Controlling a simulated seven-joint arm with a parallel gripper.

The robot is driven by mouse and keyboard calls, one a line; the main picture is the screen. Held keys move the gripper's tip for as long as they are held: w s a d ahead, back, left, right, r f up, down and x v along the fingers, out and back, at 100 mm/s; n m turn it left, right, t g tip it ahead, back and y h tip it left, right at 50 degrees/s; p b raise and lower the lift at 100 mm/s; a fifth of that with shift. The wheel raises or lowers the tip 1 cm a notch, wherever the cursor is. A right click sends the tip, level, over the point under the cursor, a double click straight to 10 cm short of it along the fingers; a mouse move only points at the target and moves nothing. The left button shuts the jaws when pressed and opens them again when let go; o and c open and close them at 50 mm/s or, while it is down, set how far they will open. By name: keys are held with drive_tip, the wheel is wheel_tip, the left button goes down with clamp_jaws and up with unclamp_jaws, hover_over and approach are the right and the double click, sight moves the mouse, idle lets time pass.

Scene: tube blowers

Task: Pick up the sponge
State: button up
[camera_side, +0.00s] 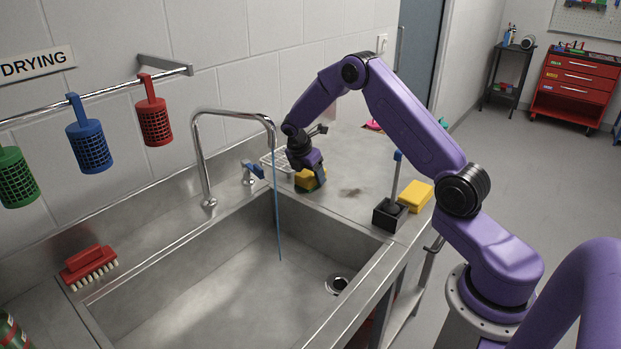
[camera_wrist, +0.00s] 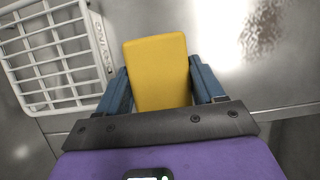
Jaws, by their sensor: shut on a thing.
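A yellow sponge (camera_side: 305,180) with a dark green underside is at the counter behind the far right corner of the sink. My gripper (camera_side: 312,176) is over it from above and shut on it. In the wrist view the sponge (camera_wrist: 157,72) sits between the two blue fingers of my gripper (camera_wrist: 160,80), one at each side. Its lower end is hidden by the gripper's dark plate. I cannot tell whether it still touches the counter.
A white wire rack (camera_wrist: 50,58) stands close to the left of my gripper. The faucet (camera_side: 199,150) rises left of it, with a blue stream falling into the sink (camera_side: 190,300). A second yellow block (camera_side: 416,194) and a black holder (camera_side: 389,215) with a blue-handled brush stand at right.

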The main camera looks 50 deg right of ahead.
drive_tip(key=shift+r, duration=0.55)
wheel_tip(320, 180, up, 2)
drive_tip(key=shift+r, duration=0.2)
drive_tip(key=s+a+r, duration=0.2)
drive_tip(key=s+r, duration=0.2)
drive_tip(key=s, duration=0.2)
drive_tip(key=s+a+r, duration=0.2)
drive_tip(key=s+r, duration=0.3)
drive_tip(key=s, duration=0.2)
drive_tip(key=shift+s+a+r, duration=0.15)
drive_tip(key=shift+a+r, duration=0.1)
drive_tip(key=shift+a, duration=0.05)
